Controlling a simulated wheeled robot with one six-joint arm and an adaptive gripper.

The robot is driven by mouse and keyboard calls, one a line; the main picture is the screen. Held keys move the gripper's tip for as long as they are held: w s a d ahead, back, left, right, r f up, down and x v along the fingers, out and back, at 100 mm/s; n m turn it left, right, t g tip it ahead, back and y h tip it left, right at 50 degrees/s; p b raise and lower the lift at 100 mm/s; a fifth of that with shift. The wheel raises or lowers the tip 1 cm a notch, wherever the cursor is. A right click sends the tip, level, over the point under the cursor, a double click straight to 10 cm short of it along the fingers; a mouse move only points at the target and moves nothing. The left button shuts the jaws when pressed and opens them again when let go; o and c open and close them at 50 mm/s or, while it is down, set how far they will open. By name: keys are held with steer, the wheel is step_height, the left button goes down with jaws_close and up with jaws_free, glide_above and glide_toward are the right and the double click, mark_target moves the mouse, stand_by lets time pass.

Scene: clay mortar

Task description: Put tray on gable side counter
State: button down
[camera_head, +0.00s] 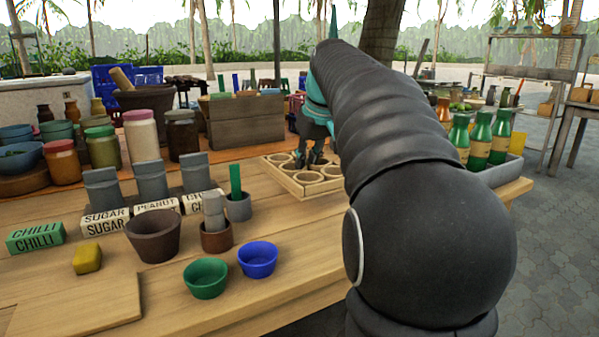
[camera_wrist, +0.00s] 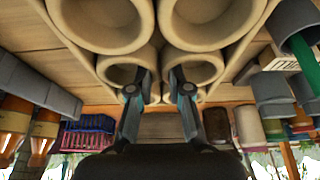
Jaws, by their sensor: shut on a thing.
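The tray (camera_head: 280,180) is a pale wooden frame with several round cups in it, at the right part of the wooden table (camera_head: 330,262). In the wrist view the tray (camera_wrist: 98,48) fills the upper middle, its cups looking empty. My gripper (camera_head: 312,155) points down at the tray's far part and is shut on it; in the wrist view its two fingers (camera_wrist: 158,92) stand apart among the cups. The fingers' contact and the tray's right part are partly hidden by my arm. I cannot tell whether the tray rests on the table. No counter is marked as the gable side one.
Green bottles (camera_head: 480,138) stand in a grey bin at right. A wooden crate (camera_head: 245,122) stands behind the tray. Green (camera_head: 206,279) and blue (camera_head: 258,260) bowls, a brown pot (camera_head: 155,238) and jars crowd the left. A shelved stand (camera_head: 530,62) is far right, with open paving before it.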

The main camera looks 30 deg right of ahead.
steer(key=s+d+r, duration=0.3)
steer(key=s+d+r+p, duration=0.1)
steer(key=s+d+r, duration=0.1)
steer(key=s+d, duration=0.1)
steer(key=shift+s+d+r, duration=0.4)
steer(key=shift+s, duration=0.05)
steer(key=shift+s+d+r, duration=0.1)
steer(key=shift+s+d, duration=0.05)
